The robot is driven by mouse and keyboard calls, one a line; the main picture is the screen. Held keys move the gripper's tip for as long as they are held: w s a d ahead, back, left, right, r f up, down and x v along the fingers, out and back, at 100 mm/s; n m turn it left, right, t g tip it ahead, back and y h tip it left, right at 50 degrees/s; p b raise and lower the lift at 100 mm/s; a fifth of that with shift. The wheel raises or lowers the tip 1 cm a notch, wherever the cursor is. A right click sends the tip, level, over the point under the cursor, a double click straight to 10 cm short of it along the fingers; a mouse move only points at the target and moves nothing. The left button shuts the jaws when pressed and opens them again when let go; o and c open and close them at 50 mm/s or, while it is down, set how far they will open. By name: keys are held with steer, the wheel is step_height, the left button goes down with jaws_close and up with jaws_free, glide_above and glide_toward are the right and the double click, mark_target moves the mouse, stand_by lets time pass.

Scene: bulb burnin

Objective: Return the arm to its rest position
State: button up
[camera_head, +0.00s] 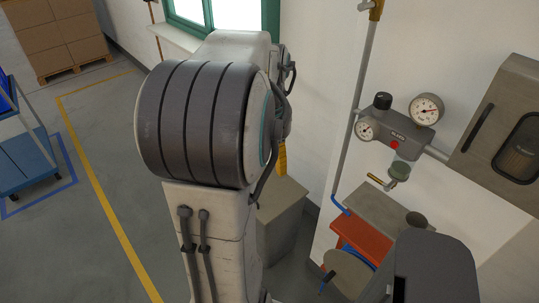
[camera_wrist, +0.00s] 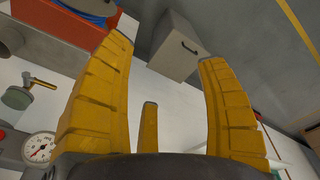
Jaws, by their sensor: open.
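My gripper shows in the wrist view (camera_wrist: 163,50) as two yellow ribbed fingers spread wide apart. Nothing is between them. In the head view my arm, a grey and dark ribbed link, fills the centre, and the gripper is mostly hidden behind it. Only a small yellow part (camera_head: 282,158) shows at the arm's right side.
A wall panel at right carries gauges (camera_head: 426,109), a red button (camera_head: 394,144) and a windowed box (camera_head: 500,120). Below stand a red case (camera_head: 362,240) and a grey cabinet (camera_head: 280,215). A blue cart (camera_head: 25,160) and boxes (camera_head: 62,38) are at left, with open floor between.

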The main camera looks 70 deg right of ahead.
stand_by(0.5)
steer(key=a+f+m, duration=0.1)
steer(key=a+f, duration=0.3)
steer(key=a, duration=0.2)
steer(key=w+a+r+n+t, duration=0.1)
steer(key=w+a+n, duration=0.2)
steer(key=a, duration=0.6)
steer(key=w+a+r+n+t+y, duration=0.1)
steer(key=w+a+n+t, duration=0.1)
steer(key=w+a+n, duration=0.2)
steer(key=w+a+r+n+t, duration=0.1)
steer(key=w+a+n, duration=0.3)
steer(key=a+n, duration=0.4)
steer(key=shift+w+a+r, duration=0.15)
steer(key=shift+a+r, duration=0.35)
steer(key=shift+a, duration=2.4)
steer(key=shift+d, duration=0.1)
